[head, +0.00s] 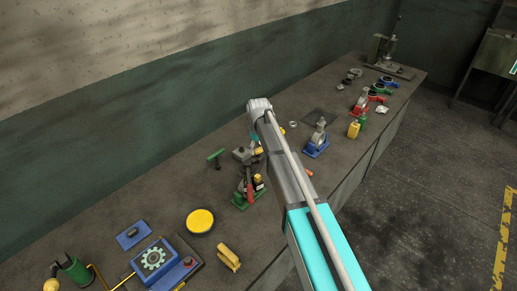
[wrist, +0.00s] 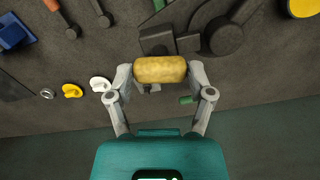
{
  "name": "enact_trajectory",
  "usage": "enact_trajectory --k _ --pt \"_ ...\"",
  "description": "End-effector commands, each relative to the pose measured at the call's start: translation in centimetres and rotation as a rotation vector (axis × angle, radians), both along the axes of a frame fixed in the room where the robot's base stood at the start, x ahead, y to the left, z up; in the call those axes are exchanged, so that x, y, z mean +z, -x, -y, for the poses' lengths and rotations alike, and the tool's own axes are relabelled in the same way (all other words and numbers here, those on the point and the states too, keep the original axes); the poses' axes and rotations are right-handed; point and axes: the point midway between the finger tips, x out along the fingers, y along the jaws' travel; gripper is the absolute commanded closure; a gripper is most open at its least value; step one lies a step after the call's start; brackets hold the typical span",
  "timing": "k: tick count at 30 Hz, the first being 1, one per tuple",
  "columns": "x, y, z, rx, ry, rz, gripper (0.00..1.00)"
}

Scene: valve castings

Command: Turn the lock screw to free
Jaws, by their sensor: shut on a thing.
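In the wrist view, the two fingers of my gripper (wrist: 160,72) are closed on the two ends of a mottled yellow cylinder (wrist: 160,69). It looks like a grip or knob and lies crosswise between the fingertips. Behind it is a dark casting (wrist: 157,39) with a round dark part (wrist: 223,37) at its right. In the head view, the dark casting (head: 243,156) shows beside the end of my arm, and a bit of the yellow cylinder (head: 259,150) shows there. My arm hides most of the gripper. I cannot tell a separate lock screw or its turned position.
A green T-handle (head: 216,155) stands left of the casting. A red-handled item (head: 249,185) and a green base (head: 239,203) are close in front. A yellow disc (head: 200,221), a yellow part (head: 229,257) and a blue fixture (head: 165,262) are nearer. A blue-based device (head: 317,146) stands right.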

Motion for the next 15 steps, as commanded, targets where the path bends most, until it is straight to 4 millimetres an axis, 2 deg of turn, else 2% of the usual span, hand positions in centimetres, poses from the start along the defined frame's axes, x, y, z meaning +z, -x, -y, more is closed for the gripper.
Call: enact_trajectory --k 6,15 --pt "-0.06 0.16 0.03 0.142 0.001 -0.004 0.79" --pt "-0.06 0.17 0.03 0.228 0.001 -0.004 0.79"
